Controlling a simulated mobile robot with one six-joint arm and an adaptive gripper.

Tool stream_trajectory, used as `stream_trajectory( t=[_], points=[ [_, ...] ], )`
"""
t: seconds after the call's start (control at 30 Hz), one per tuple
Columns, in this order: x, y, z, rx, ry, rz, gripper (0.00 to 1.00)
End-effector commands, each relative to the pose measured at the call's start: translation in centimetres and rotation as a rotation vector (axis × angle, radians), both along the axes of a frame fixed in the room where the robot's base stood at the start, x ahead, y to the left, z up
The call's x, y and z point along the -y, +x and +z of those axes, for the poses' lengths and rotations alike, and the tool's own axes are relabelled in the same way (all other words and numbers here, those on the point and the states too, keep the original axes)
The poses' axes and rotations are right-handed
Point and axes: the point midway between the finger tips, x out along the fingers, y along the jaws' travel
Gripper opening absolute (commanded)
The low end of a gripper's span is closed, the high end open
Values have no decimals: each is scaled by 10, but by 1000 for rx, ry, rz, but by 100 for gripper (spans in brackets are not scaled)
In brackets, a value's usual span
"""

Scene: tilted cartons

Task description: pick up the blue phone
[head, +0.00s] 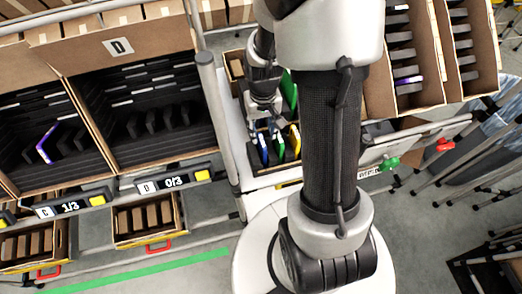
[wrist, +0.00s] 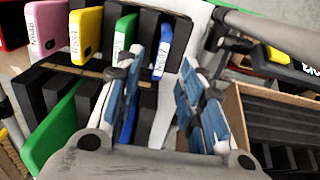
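A blue phone (wrist: 162,50) with a white label stands upright in the far row of a rack in the wrist view. It appears between my fingertips there. A second blue phone (wrist: 129,120) shows partly behind my left finger, in the nearer row. My gripper (wrist: 163,62) is open, its fingers wide apart, with nothing held between them. In the head view my gripper (head: 264,118) is above the rack, and a blue phone (head: 262,150) stands just below it. I cannot tell whether a finger touches a phone.
Green (wrist: 122,36), yellow (wrist: 87,32) and pink (wrist: 47,30) phones and black slabs stand close beside the blue ones. A larger green phone (wrist: 50,138) is at the left. A cardboard carton (wrist: 232,110) and a grey rail (wrist: 265,30) are at the right.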

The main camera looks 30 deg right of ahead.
Motion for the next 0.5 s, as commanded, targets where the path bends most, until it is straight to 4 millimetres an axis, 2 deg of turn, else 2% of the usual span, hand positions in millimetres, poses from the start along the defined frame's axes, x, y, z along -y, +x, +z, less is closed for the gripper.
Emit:
stream_trajectory(
  t=[0.03,0.1,0.33,0.5],
  points=[
    [0,-1,-11,-3,1,0,36],
    [0,-1,-19,-2,1,0,36],
    [-1,-1,-33,-1,0,0,36],
    [-2,-2,-61,-4,1,0,36]
  ],
)
